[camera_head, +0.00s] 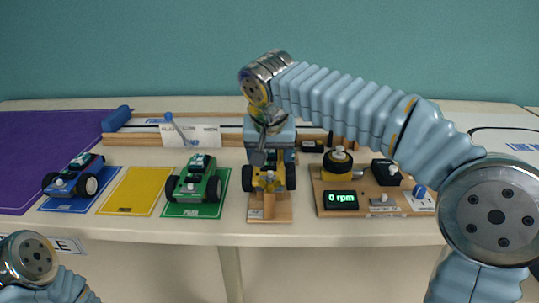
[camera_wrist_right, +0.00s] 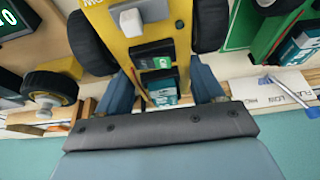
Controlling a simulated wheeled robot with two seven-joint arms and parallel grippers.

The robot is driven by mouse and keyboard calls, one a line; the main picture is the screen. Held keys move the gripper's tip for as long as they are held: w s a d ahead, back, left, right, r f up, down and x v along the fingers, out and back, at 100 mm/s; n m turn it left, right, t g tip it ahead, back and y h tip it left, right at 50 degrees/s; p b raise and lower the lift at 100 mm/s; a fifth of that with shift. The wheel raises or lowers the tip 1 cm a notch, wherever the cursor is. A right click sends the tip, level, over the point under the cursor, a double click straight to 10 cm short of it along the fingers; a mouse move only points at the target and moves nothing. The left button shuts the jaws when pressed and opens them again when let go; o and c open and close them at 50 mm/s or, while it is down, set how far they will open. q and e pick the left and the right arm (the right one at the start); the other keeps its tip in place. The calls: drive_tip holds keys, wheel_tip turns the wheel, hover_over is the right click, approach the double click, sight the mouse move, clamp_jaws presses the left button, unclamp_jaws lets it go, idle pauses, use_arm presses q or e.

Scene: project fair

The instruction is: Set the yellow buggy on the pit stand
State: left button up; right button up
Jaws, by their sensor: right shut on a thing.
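The yellow buggy (camera_head: 268,181), with black wheels, is in the middle of the head view, partly hidden by my gripper and arm. My right gripper (camera_head: 268,140) is shut on it from above. In the right wrist view the buggy's yellow body (camera_wrist_right: 150,45) sits between the two fingers (camera_wrist_right: 162,88). The wooden pit stand (camera_head: 270,213) is directly below the buggy, with an upright block under its near end. I cannot tell whether the wheels or body touch the stand. My left gripper is out of view; only part of my left arm shows at lower left.
Left of the stand are a green buggy (camera_head: 196,183) on a green mat, an empty yellow mat (camera_head: 133,192) and a blue buggy (camera_head: 76,177). Close on the right is a wooden board with an rpm display (camera_head: 341,200) and a wheel (camera_head: 337,161). A track rail runs behind.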

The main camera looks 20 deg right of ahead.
drive_tip(key=o, duration=1)
drive_tip(key=shift+o, duration=0.2)
